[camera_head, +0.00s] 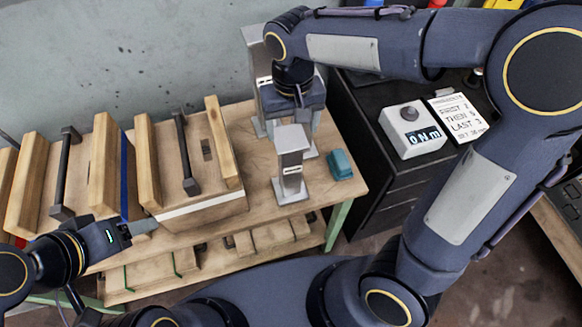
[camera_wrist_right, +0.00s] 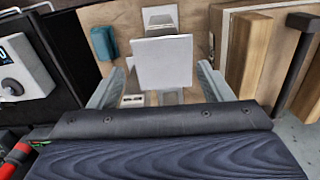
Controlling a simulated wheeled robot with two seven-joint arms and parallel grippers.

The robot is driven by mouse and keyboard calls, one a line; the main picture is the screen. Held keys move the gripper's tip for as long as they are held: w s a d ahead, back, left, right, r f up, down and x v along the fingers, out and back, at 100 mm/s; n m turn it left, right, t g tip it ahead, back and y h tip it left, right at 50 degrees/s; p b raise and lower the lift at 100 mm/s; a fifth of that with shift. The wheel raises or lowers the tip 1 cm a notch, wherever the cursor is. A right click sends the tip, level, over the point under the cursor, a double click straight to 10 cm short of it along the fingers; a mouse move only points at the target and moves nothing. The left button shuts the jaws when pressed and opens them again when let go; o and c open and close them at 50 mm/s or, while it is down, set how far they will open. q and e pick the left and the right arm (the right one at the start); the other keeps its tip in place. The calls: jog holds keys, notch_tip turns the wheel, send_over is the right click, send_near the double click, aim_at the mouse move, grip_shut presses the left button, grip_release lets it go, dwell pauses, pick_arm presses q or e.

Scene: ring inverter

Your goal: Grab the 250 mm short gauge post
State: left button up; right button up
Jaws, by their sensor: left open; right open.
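The short gauge post (camera_head: 291,165) is a pale grey column with a square top and a flat base. It stands upright on the wooden table. In the right wrist view my right gripper (camera_wrist_right: 163,88) is open. I cannot tell the height gap, and see no grip. My left gripper (camera_head: 138,229) is open and empty by the front left of the wooden crate.
A taller grey post (camera_head: 255,60) stands behind, partly hidden by my right wrist. A teal block (camera_head: 340,163) lies right of the short post. Wooden crates with dark handles (camera_head: 186,150) fill the left. A black cabinet at right carries a display box (camera_head: 412,130) and a written card (camera_head: 458,116).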

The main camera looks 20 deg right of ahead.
aim_at(290, 138)
jog(key=f, duration=0.7)
jog(key=shift+w+a+f, duration=0.2)
jog(key=shift+w+f, duration=0.05)
jog(key=shift+f, duration=0.05)
jog(key=shift+r, duration=0.1)
jog(key=c, duration=1.4)
